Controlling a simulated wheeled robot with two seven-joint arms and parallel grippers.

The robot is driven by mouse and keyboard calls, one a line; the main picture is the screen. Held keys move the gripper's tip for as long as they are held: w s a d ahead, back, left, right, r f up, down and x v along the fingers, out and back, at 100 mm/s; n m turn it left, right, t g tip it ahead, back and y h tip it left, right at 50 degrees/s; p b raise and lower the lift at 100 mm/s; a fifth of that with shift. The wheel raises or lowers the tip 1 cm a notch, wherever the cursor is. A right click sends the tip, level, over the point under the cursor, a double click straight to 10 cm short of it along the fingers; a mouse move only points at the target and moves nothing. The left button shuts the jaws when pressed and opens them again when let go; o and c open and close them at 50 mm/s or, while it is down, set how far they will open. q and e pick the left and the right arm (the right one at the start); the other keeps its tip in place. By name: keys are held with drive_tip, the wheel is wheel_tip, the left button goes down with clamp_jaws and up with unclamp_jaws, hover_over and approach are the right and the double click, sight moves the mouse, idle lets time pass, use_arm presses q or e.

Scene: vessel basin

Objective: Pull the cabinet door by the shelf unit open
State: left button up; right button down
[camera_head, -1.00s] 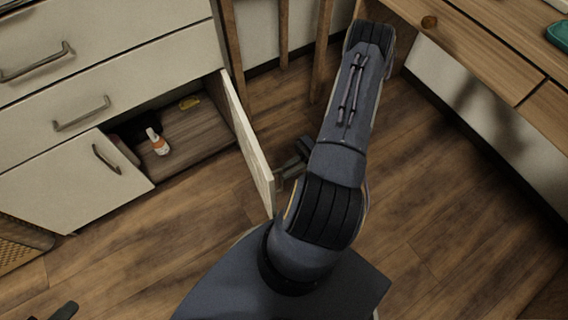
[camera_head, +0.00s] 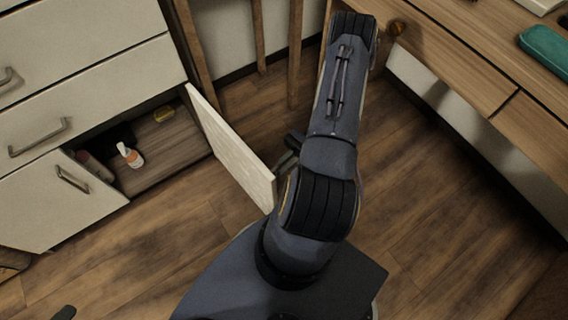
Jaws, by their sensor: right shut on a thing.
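The cabinet door (camera_head: 228,143) is a pale panel hinged at the right side of the white cabinet (camera_head: 90,95). It stands swung well out from the front, and its inner face shows. My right gripper (camera_head: 287,157) is at the outer side of the door near its free edge, partly hidden by my arm and the door. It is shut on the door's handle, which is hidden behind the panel. A small dark tip at the bottom left edge may be part of my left gripper (camera_head: 64,313); its jaws cannot be made out.
Another cabinet door (camera_head: 55,205) is on the left. Wooden posts (camera_head: 190,45) stand behind. A wooden desk (camera_head: 460,60) is at right. Floor between is clear.

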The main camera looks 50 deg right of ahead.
drive_tip(key=c, duration=1.5)
unclamp_jaws()
drive_tip(key=shift+w, duration=0.2)
drive_tip(key=d, duration=0.5)
drive_tip(key=s+d+p, duration=0.1)
drive_tip(key=d, duration=0.1)
drive_tip(key=shift+d, duration=0.4)
drive_tip(key=shift+w+r, duration=0.1)
drive_tip(key=w+a+r+n+g+h, duration=0.2)
drive_tip(key=w+a+r+n+h, duration=0.15)
drive_tip(key=r, duration=0.45)
drive_tip(key=w+a+r+n+g+h, duration=0.25)
drive_tip(key=r+n+h, duration=0.2)
drive_tip(key=r, duration=0.35)
drive_tip(key=s+a+r+n+t+h, duration=0.4)
drive_tip(key=a+r+n+t+h, duration=0.2)
drive_tip(key=a+r+n+t, duration=0.45)
drive_tip(key=r+p, duration=1)
drive_tip(key=a+r+g+p, duration=0.1)
drive_tip(key=r+p, duration=1)
drive_tip(key=a+r+g+p, duration=0.1)
drive_tip(key=r+p, duration=0.9)
drive_tip(key=p, duration=0.1)
drive_tip(key=shift+s+r+m, duration=0.15)
drive_tip(key=shift+s+m, duration=0.05)
drive_tip(key=shift+m, duration=0.15)
